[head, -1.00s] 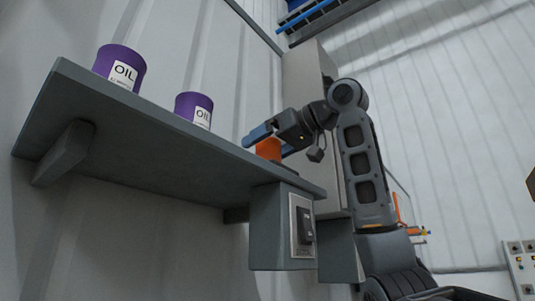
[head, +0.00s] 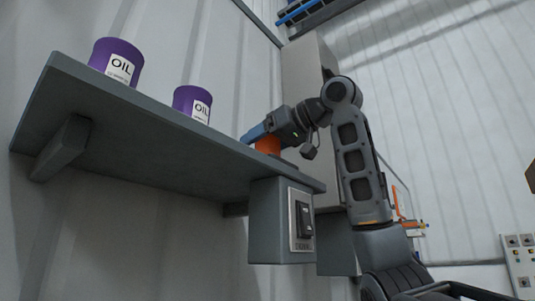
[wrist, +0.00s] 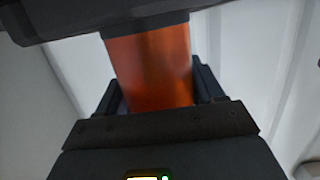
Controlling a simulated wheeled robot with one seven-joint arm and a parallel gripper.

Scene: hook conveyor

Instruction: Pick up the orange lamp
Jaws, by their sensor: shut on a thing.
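The orange lamp (head: 268,145) is at the right end of the grey shelf in the head view. In the wrist view its orange body (wrist: 152,62) fills the middle, with a dark part at its upper end. My gripper (head: 264,139) has blue fingers and is shut on the lamp's orange body. In the wrist view my gripper (wrist: 156,92) has a dark finger on each side of the lamp. The shelf edge hides the lamp's lower end in the head view, so I cannot tell whether it touches the shelf.
The grey shelf (head: 150,150) is fixed to a pale ribbed wall. Two purple oil cans, one farther left (head: 117,62) and one nearer the lamp (head: 192,104), stand on it. A grey switch box (head: 270,222) hangs below its right end. A tall grey cabinet (head: 303,75) stands behind my arm.

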